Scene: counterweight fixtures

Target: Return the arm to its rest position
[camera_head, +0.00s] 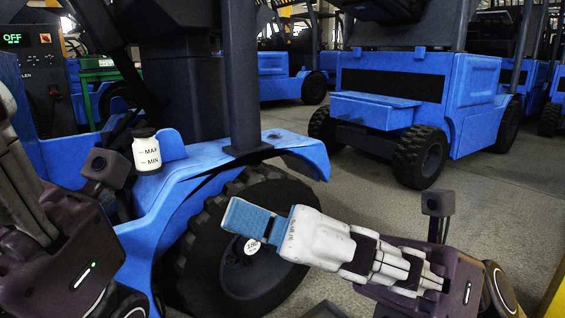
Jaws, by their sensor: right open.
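My right arm (465,280) comes in from the lower right. Its gripper (250,222) has blue fingertips and a white body, and points left in front of the near forklift's black wheel (205,240). It is open, with nothing seen in it; the gap between the fingers is hard to make out from this angle. My left arm (70,235) stands at the lower left, and its fingertips are outside the picture. A white container marked MAX and MIN (147,152), with a dark lid, stands upright on the near forklift's blue fender (225,155), apart from my right gripper.
A round white label (252,247) shows by the wheel hub, just below my right fingertips. A second blue forklift (420,95) stands behind on the right. Grey floor (490,190) is free between it and my right arm.

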